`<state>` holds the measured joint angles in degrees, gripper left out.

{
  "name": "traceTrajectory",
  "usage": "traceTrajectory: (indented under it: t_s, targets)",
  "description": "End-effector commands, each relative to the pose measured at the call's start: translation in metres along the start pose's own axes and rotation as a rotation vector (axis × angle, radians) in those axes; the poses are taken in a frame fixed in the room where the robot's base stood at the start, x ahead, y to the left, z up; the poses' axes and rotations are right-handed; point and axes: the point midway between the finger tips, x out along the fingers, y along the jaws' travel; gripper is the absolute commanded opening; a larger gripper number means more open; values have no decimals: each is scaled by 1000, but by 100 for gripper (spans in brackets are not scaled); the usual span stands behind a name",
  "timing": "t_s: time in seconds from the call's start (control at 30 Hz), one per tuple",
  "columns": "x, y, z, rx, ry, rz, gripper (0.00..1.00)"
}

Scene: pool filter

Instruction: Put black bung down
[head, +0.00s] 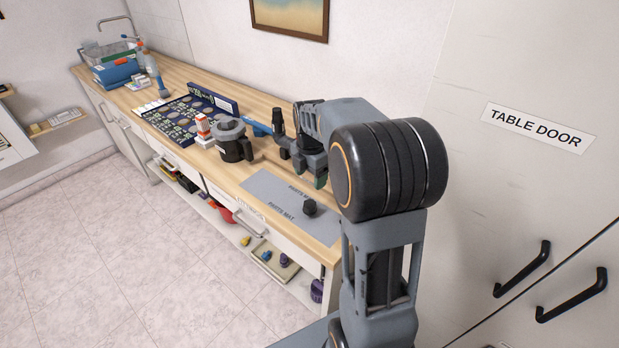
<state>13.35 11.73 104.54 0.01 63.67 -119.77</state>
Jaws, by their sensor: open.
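The black bung (309,207) sits on the grey parts mat (262,187) near the front right end of the wooden counter. My gripper (300,172) is above the counter at the back of the mat, up and slightly left of the bung in the picture. It is open and apart from the bung. Part of my gripper and the right side of the mat are hidden behind my arm.
A dark printed board (190,117) lies farther left. A blue box (116,73) stands at the far end. The mat's front left part is clear.

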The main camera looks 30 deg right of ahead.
Motion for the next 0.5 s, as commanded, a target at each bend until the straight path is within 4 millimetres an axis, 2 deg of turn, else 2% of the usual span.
traceTrajectory:
  t_s: [0.17,0.33,0.5]
  targets:
    - [-18,-10,-17,167,-14,33,70]
    - [-37,-38,-55,583,-17,119,70]
    - [-44,-72,-91,1049,32,212,70]
